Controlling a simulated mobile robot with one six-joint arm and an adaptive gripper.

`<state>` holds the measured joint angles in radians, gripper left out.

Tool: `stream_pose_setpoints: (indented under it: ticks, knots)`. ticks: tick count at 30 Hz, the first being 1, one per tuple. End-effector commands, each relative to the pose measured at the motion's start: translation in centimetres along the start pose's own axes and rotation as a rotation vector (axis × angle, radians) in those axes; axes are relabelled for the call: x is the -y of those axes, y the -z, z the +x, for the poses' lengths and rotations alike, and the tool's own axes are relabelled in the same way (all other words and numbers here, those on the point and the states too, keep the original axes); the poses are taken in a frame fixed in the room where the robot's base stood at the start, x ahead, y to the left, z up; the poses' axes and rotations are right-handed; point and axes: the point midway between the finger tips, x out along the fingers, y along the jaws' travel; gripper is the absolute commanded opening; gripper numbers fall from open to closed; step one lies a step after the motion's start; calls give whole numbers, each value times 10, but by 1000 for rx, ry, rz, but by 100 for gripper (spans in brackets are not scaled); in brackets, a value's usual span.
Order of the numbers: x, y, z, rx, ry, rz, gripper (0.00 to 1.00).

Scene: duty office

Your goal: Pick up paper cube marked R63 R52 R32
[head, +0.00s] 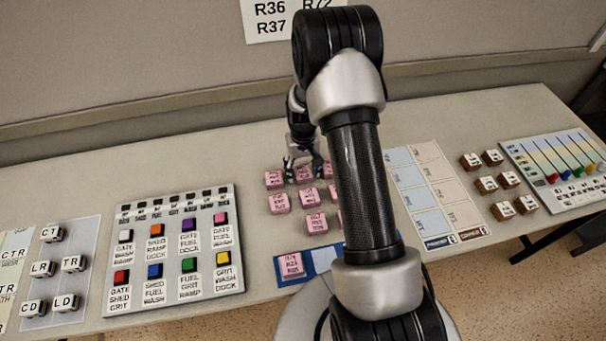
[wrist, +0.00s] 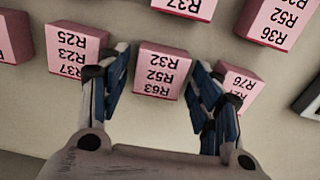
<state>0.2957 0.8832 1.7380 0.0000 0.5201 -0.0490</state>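The pink paper cube marked R63 R52 R32 (wrist: 162,72) is in the middle of the wrist view, its lettering upside down there. My gripper (wrist: 158,62) is open, with one blue-padded finger on each side of this cube. Gaps show between the fingers and the cube, which stands on the table. In the head view my gripper (head: 303,165) is over the back row of pink cubes, and the middle back cube (head: 305,175) is between its fingers.
Close neighbours are a pink cube (wrist: 76,50) left of the left finger and one marked R76 (wrist: 237,84), partly hidden by the right finger. More cubes (head: 316,223) stand in front. A blue tray (head: 322,259) holds one cube (head: 291,264). A button panel (head: 180,250) is to the left.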

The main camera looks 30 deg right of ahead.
Motion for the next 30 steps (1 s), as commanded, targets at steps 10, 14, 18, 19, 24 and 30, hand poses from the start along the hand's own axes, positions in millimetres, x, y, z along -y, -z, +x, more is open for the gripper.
stream_pose_setpoints:
  ticks: [10, 14, 18, 19, 24, 30]
  knots:
    - [0, 0, 0, 0, 0, 0, 32]
    - [0, 0, 0, 0, 0, 0, 23]
    - [0, 0, 0, 0, 0, 0, 19]
    - [0, 0, 0, 0, 0, 0, 19]
    - [0, 0, -2, 0, 0, 0, 19]
    - [0, 1, -17, -2, 0, 0, 19]
